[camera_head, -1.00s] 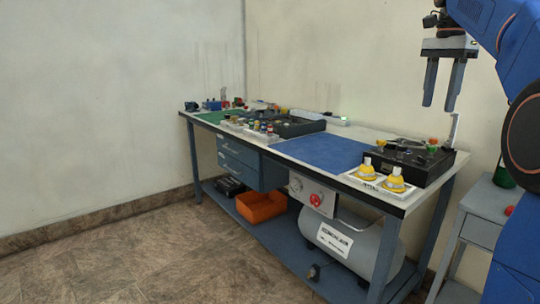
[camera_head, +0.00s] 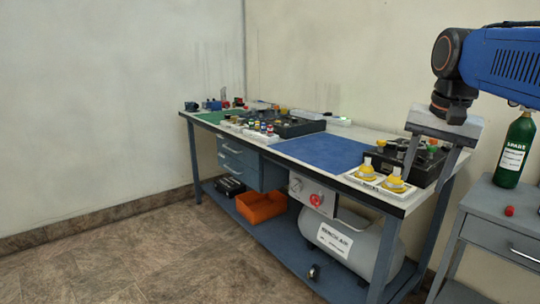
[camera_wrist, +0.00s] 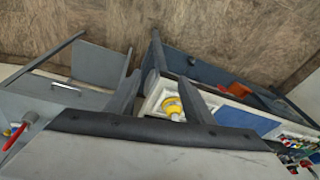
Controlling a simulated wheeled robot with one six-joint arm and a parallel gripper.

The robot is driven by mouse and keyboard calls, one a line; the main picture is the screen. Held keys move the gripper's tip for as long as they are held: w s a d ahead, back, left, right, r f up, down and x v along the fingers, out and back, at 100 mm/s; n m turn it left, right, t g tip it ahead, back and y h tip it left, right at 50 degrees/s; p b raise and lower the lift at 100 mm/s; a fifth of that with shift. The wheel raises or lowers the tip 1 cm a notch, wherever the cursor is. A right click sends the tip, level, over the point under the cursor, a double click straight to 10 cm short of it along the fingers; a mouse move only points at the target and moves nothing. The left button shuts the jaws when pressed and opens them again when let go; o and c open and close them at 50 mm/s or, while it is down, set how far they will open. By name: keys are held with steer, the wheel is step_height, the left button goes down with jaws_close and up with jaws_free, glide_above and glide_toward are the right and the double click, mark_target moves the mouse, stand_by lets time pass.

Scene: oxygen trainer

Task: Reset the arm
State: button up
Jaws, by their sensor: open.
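My gripper (camera_head: 428,166) is at the right in the head view, hanging from my blue arm in front of the right end of the workbench. Its two fingers point down, are apart and hold nothing. In the wrist view my gripper (camera_wrist: 160,98) shows its fingers spread, with a yellow-capped piece (camera_wrist: 173,107) on the bench seen between them. The workbench (camera_head: 365,197) has a blue mat (camera_head: 318,150) on its top. A black box with fittings (camera_head: 425,172) stands behind the fingers and is partly hidden by them.
A white tray (camera_head: 362,186) with two yellow-capped pieces sits at the bench's near right corner. A grey side cabinet (camera_head: 490,203) at the right bears a green bottle (camera_head: 515,150) and a red knob (camera_head: 509,211). An orange bin (camera_head: 262,206) is on the lower shelf. The floor at left is clear.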

steer(key=s+a+f+n+t, duration=0.1)
steer(key=s+a+f+n, duration=0.1)
steer(key=s+f, duration=0.6)
steer(key=s+a+f+n+t, duration=0.1)
steer(key=s+a+f+n, duration=0.2)
steer(key=f, duration=1.3)
steer(key=s+n, duration=0.2)
steer(key=s, duration=0.2)
steer(key=shift+s, duration=0.35)
steer(key=shift+r, duration=0.1)
